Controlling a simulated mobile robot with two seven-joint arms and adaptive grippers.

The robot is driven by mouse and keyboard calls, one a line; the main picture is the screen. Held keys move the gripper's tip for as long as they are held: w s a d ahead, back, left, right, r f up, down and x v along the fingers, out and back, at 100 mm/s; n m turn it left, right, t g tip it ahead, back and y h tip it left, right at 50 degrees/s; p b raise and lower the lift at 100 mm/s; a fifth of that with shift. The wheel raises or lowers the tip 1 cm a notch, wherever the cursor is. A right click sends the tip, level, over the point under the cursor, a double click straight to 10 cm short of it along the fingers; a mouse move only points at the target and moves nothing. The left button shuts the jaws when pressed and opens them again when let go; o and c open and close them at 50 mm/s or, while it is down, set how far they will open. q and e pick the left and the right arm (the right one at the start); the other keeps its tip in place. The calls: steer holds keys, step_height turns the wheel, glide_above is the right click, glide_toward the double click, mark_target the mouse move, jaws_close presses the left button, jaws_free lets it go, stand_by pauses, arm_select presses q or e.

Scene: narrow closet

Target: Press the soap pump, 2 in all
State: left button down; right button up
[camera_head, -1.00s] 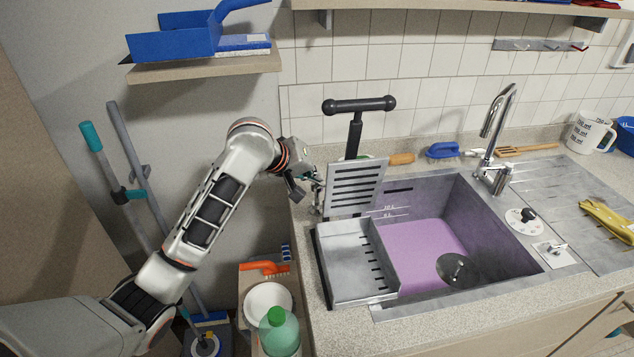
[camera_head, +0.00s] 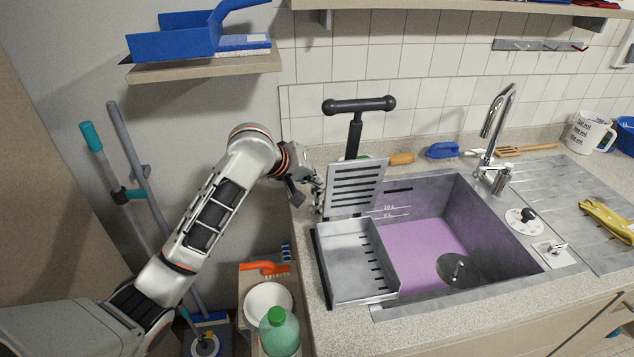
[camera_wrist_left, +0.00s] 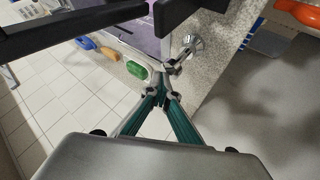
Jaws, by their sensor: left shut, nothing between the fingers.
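A chrome fitting that looks like the soap pump (camera_wrist_left: 186,50) stands on the speckled counter in the left wrist view, with a round base and a short spout. My left gripper (camera_wrist_left: 165,100) is shut and empty. Its teal fingers meet close to the pump's head in that view; I cannot tell whether they touch it. In the head view my left gripper (camera_head: 317,193) is at the counter's left end, just left of the upright slotted panel. There the pump is small and mostly hidden behind the gripper and panel. My right gripper is not in view.
The slotted metal panel (camera_head: 354,187) and drain tray (camera_head: 350,262) stand close right of the gripper, beside the sink (camera_head: 510,228). A dark T-handle (camera_head: 358,105) rises behind the panel. A green bottle (camera_head: 279,335) and white bowl (camera_head: 268,300) sit lower left of the counter.

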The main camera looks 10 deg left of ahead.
arm_select(q)
steer(key=shift+f, duration=0.15)
steer(key=shift+r, duration=1.45)
steer(key=shift+r, duration=2.55)
